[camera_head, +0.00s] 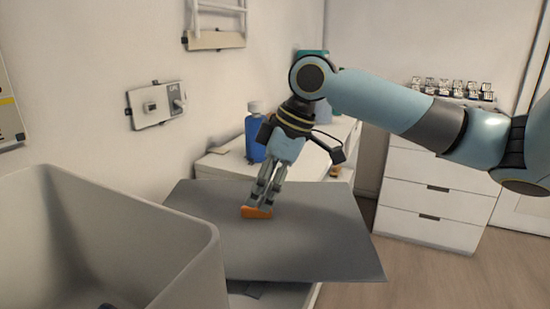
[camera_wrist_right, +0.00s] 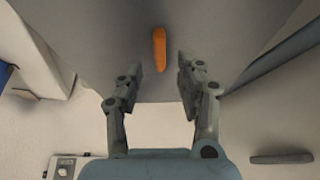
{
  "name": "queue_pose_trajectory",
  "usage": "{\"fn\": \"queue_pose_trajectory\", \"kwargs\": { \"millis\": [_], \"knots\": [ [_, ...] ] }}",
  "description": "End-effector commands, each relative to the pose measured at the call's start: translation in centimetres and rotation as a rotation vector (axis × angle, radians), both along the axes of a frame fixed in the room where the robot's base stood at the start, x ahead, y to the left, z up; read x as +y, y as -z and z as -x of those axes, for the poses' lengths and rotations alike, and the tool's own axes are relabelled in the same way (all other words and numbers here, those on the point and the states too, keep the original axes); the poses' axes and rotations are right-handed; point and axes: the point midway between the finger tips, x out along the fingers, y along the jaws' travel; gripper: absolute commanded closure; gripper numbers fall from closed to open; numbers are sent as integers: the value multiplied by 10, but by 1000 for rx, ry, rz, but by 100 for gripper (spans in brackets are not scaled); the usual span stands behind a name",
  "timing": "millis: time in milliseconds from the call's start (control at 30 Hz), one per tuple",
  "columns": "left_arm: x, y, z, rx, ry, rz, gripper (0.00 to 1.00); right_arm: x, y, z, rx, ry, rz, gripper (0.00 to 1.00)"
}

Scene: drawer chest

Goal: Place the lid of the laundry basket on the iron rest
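The lid (camera_head: 325,235) is a flat dark grey panel with an orange handle (camera_head: 257,212) on top. It lies over a white unit beside the laundry basket (camera_head: 110,225), an open grey bin at the left. My right gripper (camera_head: 262,194) points down at the handle, its fingertips close to it. In the right wrist view, the lid (camera_wrist_right: 225,30) fills the upper middle, and the fingers of my right gripper (camera_wrist_right: 174,75) stand apart with the orange handle (camera_wrist_right: 159,48) between and beyond them. I cannot tell which thing is the iron rest. My left gripper is out of view.
A blue bottle (camera_head: 253,135) stands on the white surface (camera_head: 225,166) behind the lid. A rack (camera_head: 215,40) and a small panel (camera_head: 157,105) hang on the wall. A white drawer chest (camera_head: 435,190) stands back right. Wood floor (camera_head: 440,285) is clear at front right.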

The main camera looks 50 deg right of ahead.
Motion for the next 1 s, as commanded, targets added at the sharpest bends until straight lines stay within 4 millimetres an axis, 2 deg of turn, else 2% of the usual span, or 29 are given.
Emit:
{"fn": "queue_pose_trajectory", "kwargs": {
  "millis": [33,200,400,600,1000],
  "knots": [
    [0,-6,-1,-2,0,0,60,-5,-13,4,0,-2,10,63],
    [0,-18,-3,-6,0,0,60,-13,-46,14,3,-3,11,63],
    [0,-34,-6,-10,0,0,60,-19,-72,23,4,-1,8,63],
    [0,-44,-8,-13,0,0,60,-22,-83,27,2,-1,3,63],
    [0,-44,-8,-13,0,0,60,-22,-84,27,1,0,1,63]
  ]
}}
